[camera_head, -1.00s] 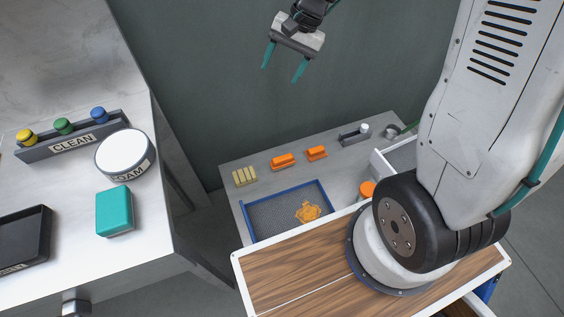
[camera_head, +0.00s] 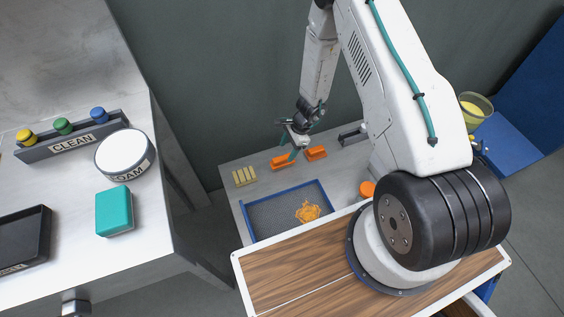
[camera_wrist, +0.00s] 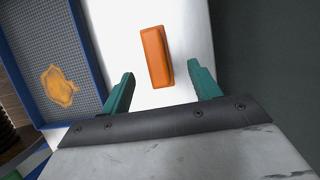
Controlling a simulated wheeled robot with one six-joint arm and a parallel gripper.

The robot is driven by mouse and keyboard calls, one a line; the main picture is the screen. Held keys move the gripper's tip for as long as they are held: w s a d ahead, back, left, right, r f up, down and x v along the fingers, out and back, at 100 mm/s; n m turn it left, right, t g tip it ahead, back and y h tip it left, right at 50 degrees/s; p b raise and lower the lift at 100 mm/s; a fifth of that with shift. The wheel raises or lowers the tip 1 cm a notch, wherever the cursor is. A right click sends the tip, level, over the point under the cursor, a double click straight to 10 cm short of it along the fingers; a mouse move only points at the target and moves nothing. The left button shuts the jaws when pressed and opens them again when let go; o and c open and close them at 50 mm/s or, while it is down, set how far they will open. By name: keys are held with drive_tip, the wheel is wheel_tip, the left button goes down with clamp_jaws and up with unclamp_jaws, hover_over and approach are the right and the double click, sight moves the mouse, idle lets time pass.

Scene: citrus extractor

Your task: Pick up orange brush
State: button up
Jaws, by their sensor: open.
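Two orange brushes lie on the grey bench in the head view, a left one (camera_head: 283,162) and a right one (camera_head: 316,153). My gripper (camera_head: 290,151) is over the left brush, open and empty, fingers pointing down. In the wrist view, one orange brush (camera_wrist: 156,57) lies just beyond and between the two teal fingertips of my gripper (camera_wrist: 161,70). It appears to be the left brush, its long side running roughly along the fingers' direction in the picture. The other brush does not show in the wrist view.
A blue-rimmed mesh tray (camera_head: 248,228) with an orange splat (camera_head: 308,211) lies in front of the brushes; its rim (camera_wrist: 92,40) is left in the wrist view. Yellow bars (camera_head: 244,176) lie left of the brushes. A grey holder (camera_head: 352,136) stands to the right.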

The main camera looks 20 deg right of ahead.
sight(283, 157)
drive_tip(key=x, duration=0.7)
drive_tip(key=shift+s+a+f, duration=0.1)
drive_tip(key=shift+s+a, duration=0.15)
drive_tip(key=shift+a, duration=0.05)
drive_tip(key=c, duration=1.1)
